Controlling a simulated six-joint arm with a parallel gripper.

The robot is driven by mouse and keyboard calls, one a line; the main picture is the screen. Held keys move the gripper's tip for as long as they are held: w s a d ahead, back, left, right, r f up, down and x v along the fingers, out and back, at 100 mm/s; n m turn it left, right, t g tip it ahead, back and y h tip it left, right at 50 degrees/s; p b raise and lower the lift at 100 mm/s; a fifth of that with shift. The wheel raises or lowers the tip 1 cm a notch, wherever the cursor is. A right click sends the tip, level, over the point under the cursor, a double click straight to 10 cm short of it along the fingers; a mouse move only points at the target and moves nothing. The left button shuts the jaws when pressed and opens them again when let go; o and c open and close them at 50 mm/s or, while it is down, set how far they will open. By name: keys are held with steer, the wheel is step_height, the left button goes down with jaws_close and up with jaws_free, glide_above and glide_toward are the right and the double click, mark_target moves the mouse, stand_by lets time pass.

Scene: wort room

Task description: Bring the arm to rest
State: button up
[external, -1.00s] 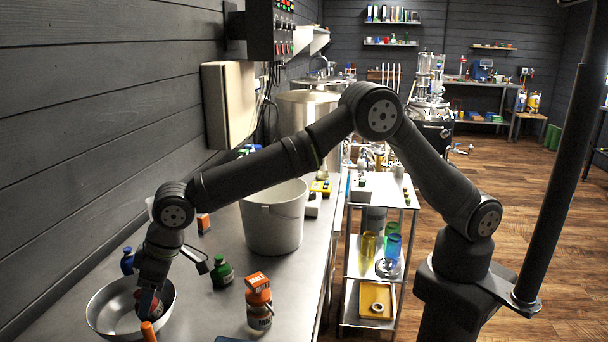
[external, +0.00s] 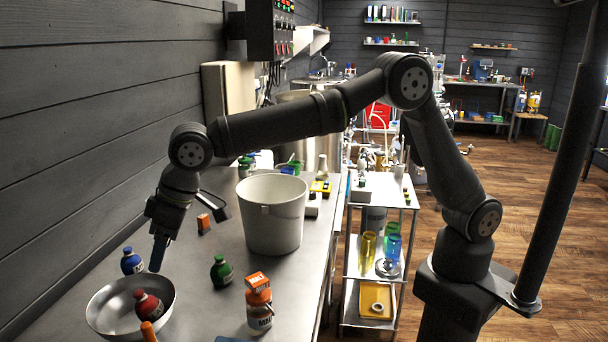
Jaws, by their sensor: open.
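My gripper (external: 158,262) is open and empty. It hangs with its fingers pointing down, above the far side of a metal bowl (external: 104,318) on the steel counter.
A blue bottle (external: 131,262) and a green bottle (external: 221,272) stand near the bowl. An orange-capped malt bottle (external: 259,306) is at the front, and a white bucket (external: 272,218) stands behind. A steel trolley (external: 378,262) is right of the counter. A dark wall (external: 90,120) bounds the left.

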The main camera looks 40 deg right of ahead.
mark_target(151, 297)
steer(key=x, duration=1.2)
steer(key=shift+d+f, duration=0.15)
steer(key=shift+f, duration=0.15)
step_height(151, 297, up, 5)
steer(key=w+d+r, duration=0.7)
steer(key=d, duration=0.2)
steer(key=w+d+f, duration=0.4)
steer(key=w+f, duration=0.1)
steer(key=w, duration=0.5)
steer(key=shift+n, duration=0.5)
step_height(151, 297, down, 10)
steer(key=shift+r, duration=0.15)
steer(key=shift+v, duration=1.15)
steer(key=shift+c, duration=1.1)
